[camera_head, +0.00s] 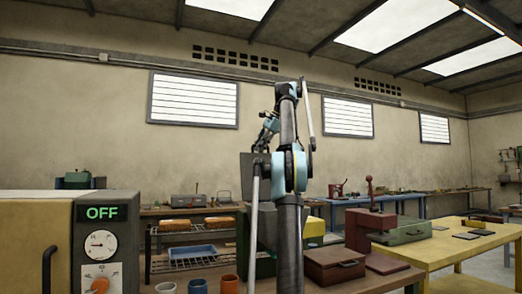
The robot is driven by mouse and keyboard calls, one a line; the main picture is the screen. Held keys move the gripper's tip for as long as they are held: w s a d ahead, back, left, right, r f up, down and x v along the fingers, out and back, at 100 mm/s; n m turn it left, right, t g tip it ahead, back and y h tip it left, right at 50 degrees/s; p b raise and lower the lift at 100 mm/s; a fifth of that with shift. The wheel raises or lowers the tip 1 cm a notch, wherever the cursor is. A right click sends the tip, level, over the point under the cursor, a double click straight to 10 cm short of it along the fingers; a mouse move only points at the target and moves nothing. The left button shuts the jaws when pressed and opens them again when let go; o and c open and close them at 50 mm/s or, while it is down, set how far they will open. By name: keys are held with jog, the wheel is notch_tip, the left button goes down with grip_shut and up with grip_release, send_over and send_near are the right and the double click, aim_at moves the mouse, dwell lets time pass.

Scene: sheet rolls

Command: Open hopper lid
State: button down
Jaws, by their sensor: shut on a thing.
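A dark grey flat plate (247,176), which looks like the hopper lid, stands steeply upright in the middle, partly behind my arm. Below it is a dark machine body (265,262), mostly covered by my arm, so the hopper opening does not show. My gripper (263,143) is at the plate's upper edge, reaching down from my raised arm. It is shut on the plate as far as I can see; the fingertips are small and partly hidden.
A cream appliance (92,212) with an "OFF" display stands at the left. Several cups (197,287) and a brown box (334,265) are on the near bench. A maroon press (369,231) and green case (404,230) stand right. A yellow table (447,250) is beyond.

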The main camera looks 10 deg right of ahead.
jog(key=c, duration=1.7)
grip_release()
jog(key=shift+o, duration=0.2)
jog(key=shift+d+r, duration=0.1)
jog(key=shift+d, duration=0.05)
jog(key=shift+s+d+r, duration=0.1)
jog(key=shift+d+r, duration=0.05)
jog(key=shift+r, duration=0.2)
jog(key=s+d, duration=0.7)
jog(key=d, duration=0.3)
jog(key=shift+c, duration=0.2)
